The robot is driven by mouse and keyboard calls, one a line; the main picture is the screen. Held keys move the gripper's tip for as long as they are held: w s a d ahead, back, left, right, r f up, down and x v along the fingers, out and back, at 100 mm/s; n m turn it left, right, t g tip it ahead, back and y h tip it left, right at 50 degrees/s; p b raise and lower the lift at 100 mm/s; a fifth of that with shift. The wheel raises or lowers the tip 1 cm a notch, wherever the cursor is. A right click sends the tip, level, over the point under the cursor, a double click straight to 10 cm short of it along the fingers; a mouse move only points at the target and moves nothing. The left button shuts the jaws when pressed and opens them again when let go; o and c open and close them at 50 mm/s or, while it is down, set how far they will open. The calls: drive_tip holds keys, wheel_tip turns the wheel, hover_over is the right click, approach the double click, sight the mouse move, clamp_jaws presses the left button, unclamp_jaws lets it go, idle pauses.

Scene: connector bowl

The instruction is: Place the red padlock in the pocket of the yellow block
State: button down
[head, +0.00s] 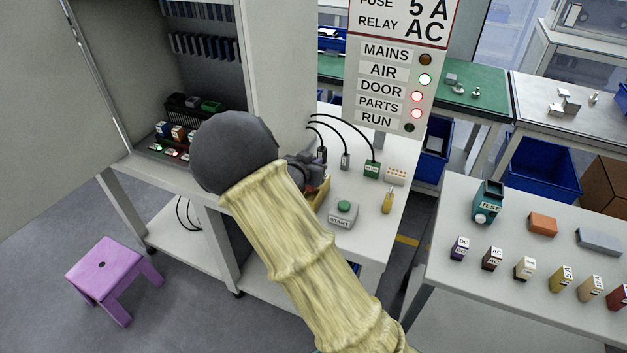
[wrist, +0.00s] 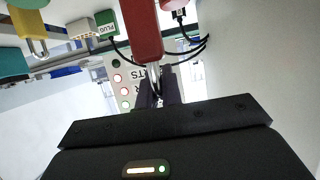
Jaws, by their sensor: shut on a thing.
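The red padlock (wrist: 147,30) fills the top middle of the wrist view, with its metal shackle between my fingers. My gripper (wrist: 157,88) is shut on that shackle. In the head view my gripper (head: 318,183) is over the cabinet's side table, and only a small red part of the padlock (head: 311,190) shows. The yellow block (head: 323,196) shows as a narrow strip just beside and below my gripper; my arm hides most of it. Its pocket is hidden, and I cannot tell whether the padlock touches the block.
A grey START box (head: 341,216) with a green button stands close to the block. A yellow padlock (head: 388,202), a green PLUG block (head: 372,168) and a pale connector (head: 396,176) are to the right. Black cables run from the cabinet wall. A purple stool (head: 105,267) stands on the floor.

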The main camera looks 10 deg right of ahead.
drive_tip(key=shift+w+f, duration=0.1)
drive_tip(key=shift+f, duration=0.35)
drive_tip(key=shift+f, duration=1.85)
drive_tip(key=shift+f, duration=0.2)
drive_tip(key=c, duration=1.6)
unclamp_jaws()
drive_tip(key=shift+o, duration=0.2)
drive_tip(key=shift+r, duration=0.1)
